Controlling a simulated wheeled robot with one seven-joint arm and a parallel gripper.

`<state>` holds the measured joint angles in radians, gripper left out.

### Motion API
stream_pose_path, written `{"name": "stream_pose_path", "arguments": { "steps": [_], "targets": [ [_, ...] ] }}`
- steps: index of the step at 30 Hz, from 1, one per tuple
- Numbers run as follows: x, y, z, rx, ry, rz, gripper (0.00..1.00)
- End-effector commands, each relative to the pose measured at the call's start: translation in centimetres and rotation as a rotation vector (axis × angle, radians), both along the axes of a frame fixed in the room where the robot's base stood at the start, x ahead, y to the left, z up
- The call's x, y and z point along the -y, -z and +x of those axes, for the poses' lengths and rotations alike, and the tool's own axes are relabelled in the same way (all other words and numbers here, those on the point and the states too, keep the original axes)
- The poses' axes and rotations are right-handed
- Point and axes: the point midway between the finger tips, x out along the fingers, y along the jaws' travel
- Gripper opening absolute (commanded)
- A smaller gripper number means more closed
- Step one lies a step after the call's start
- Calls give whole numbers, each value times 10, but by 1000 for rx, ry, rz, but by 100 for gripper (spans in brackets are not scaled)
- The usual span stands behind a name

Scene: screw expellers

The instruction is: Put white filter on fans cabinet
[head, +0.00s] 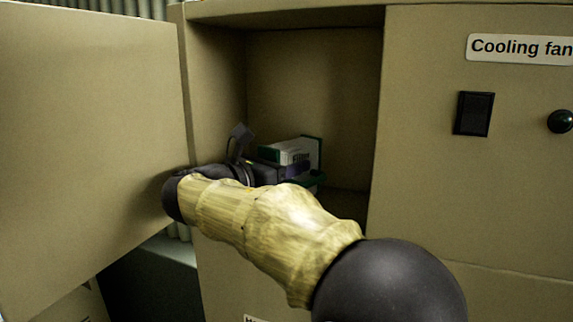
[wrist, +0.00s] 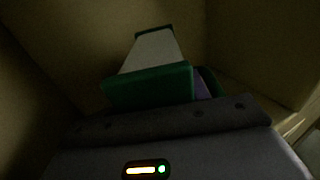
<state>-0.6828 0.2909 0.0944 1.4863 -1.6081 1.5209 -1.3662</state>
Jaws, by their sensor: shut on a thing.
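The white filter (head: 293,150), a white block with green ends, is inside the open cabinet compartment. It also shows in the wrist view (wrist: 152,52), with its near green end close against the front of my gripper (wrist: 165,118). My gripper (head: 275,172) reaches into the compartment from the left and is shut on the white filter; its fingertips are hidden. A purple and green thing (wrist: 204,84) shows partly beneath and beside the filter, mostly covered. The fans cabinet (head: 470,200) is beige, with a "Cooling fan" label at upper right.
The cabinet door (head: 90,130) stands open on the left, close to my arm. The compartment's right wall edge (head: 376,120) bounds the opening. A black switch (head: 474,113) and a black knob (head: 561,121) are on the front panel.

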Motion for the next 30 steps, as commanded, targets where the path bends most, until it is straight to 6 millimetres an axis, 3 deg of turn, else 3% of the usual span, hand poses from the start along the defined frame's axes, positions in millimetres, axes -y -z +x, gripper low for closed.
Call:
{"name": "stream_pose_path", "arguments": {
  "steps": [21,22,24,26,30],
  "targets": [
    [0,12,0,0,0,0,16],
    [0,11,0,0,0,0,49],
    [0,11,0,0,0,0,63],
    [0,11,0,0,0,0,71],
    [0,11,0,0,0,0,71]
  ]
}}
